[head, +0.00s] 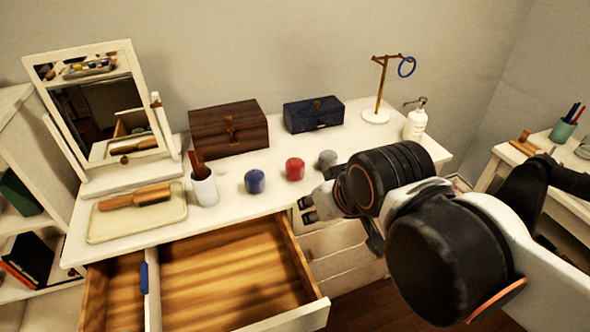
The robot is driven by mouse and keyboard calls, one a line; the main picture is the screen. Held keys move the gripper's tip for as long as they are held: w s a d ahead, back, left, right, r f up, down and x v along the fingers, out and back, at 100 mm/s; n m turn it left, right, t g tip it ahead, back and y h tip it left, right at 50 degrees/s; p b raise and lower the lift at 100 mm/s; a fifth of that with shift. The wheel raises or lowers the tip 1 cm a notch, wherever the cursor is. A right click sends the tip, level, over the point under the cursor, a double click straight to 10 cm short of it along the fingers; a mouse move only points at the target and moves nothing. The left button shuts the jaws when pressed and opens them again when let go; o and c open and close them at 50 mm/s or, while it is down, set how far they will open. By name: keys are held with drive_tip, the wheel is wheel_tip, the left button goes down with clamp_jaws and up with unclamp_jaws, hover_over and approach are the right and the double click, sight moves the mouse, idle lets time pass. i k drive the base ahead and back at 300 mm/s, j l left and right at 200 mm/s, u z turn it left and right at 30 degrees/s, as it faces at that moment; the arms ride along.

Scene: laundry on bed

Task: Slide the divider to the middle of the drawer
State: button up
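The wooden drawer (314,305) is pulled out below the white dressing table's front edge. The divider (153,290) is a white upright strip running front to back, with a blue tab (144,277). It stands left of the drawer's middle, leaving a narrow compartment on its left and a wide one on its right. My gripper (304,210) is at the table's front edge, above and right of the drawer, well apart from the divider. Its two fingers appear spread with nothing between them.
On the tabletop stand a mirror (104,105), a tray (160,216) with a brush, a cup (204,188), two boxes (229,128) (314,115), several small round jars (255,181), a ring stand (376,115) and a pump bottle (415,122). The drawer's wide compartment looks empty.

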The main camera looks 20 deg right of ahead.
sight(150, 278)
drive_tip(key=u, duration=1.25)
